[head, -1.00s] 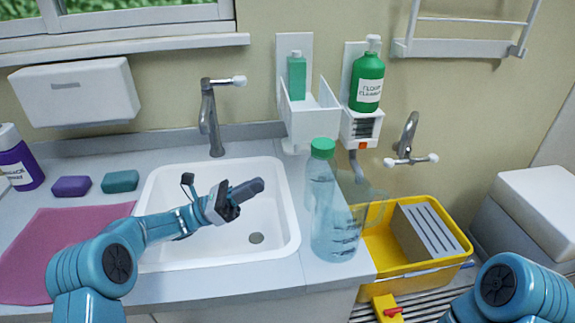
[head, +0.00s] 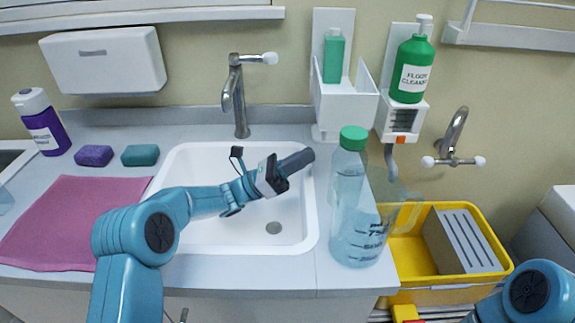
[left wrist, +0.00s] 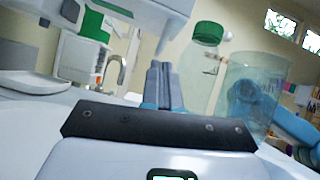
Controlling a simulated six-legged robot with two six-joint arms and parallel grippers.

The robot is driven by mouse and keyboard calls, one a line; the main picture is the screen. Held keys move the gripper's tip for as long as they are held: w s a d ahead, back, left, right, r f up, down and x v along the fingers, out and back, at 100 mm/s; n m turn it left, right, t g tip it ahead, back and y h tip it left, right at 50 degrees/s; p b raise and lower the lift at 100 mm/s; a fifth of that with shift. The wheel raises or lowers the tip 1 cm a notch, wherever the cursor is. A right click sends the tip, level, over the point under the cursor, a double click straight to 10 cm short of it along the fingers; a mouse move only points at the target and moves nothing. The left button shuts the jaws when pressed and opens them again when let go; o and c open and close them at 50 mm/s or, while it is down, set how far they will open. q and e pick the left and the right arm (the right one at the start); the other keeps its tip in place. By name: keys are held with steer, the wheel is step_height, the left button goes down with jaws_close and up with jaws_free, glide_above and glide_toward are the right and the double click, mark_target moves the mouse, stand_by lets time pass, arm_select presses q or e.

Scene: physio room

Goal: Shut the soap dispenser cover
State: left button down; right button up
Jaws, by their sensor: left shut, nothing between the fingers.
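The white soap dispenser (head: 345,108) is mounted on the wall behind the sink's right edge. Its front cover is swung down and open, showing a green refill (head: 335,58) against the back plate. My left gripper (head: 308,155) is shut and empty, over the right side of the sink, below and slightly left of the dispenser and apart from it. In the left wrist view its fingers (left wrist: 163,85) are together, pointing up toward a white underside with a nozzle, probably the dispenser's. Of my right arm only a joint shows at the lower right; its gripper is out of view.
A clear jug (head: 352,235) and a green-capped bottle (head: 347,180) stand right of the sink (head: 190,240). A green floor cleaner bottle (head: 411,70) sits in a wall holder to the dispenser's right. A tap (head: 238,100) rises left of it. A yellow bin (head: 460,265) is lower right.

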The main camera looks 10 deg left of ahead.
arm_select(q)
steer(key=shift+x, duration=1.3)
